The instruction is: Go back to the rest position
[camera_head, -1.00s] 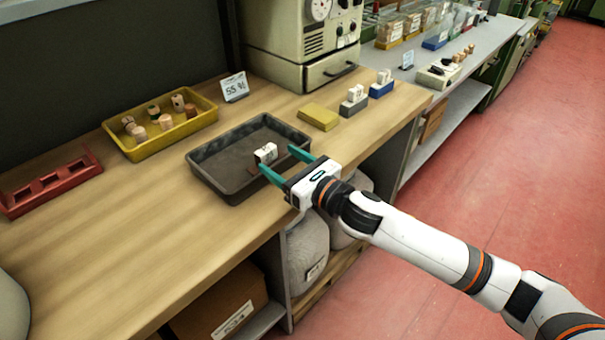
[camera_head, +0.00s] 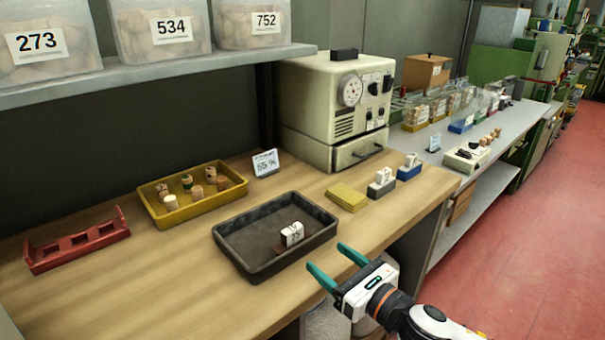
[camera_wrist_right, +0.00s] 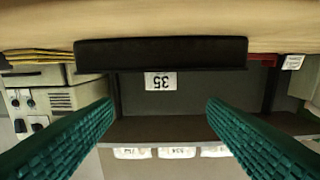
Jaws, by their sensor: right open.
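My right gripper (camera_head: 330,261) is open and empty in front of the table's front edge, to the lower right of the dark tray (camera_head: 240,262). Its two green fingers are spread wide in the right wrist view (camera_wrist_right: 160,108). A white numbered block (camera_head: 292,234) stands in the dark tray, apart from the fingers. My left gripper is not in view.
A yellow tray (camera_head: 146,204) holds several corks. A red rack (camera_head: 76,250) stands at the left. A beige machine (camera_head: 322,105) stands behind. Red floor (camera_head: 500,245) is clear.

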